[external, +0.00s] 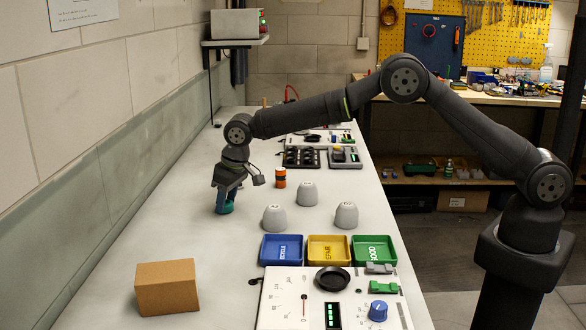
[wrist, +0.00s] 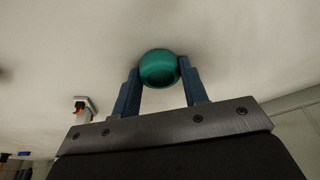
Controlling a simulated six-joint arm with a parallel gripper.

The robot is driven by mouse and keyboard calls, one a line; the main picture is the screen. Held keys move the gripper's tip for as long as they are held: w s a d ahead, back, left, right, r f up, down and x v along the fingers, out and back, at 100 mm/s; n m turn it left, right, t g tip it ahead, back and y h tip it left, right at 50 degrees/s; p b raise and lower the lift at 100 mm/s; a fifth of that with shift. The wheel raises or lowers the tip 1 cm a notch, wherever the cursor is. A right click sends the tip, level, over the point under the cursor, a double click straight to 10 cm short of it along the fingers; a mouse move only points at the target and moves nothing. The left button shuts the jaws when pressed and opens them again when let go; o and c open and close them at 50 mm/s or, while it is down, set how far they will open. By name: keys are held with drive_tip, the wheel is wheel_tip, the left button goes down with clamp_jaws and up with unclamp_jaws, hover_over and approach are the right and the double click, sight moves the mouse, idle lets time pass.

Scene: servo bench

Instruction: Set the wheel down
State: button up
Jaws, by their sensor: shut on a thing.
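My gripper is shut on the wheel.
Blue (external: 281,249), yellow (external: 328,249) and green (external: 374,250) trays lie nearer, behind a white panel (external: 290,300). A cardboard box (external: 167,287) stands front left. Bench around the wheel is clear.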

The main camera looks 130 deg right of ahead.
drive_tip(key=o, duration=0.9)
drive_tip(key=shift+o, duration=0.2)
drive_tip(key=v, duration=1.2)
drive_tip(key=shift+d+r, duration=0.1)
drive_tip(key=x, duration=1.2)
wheel_tip(320, 180, up, 2)
drive_tip(key=shift+r, duration=0.7)
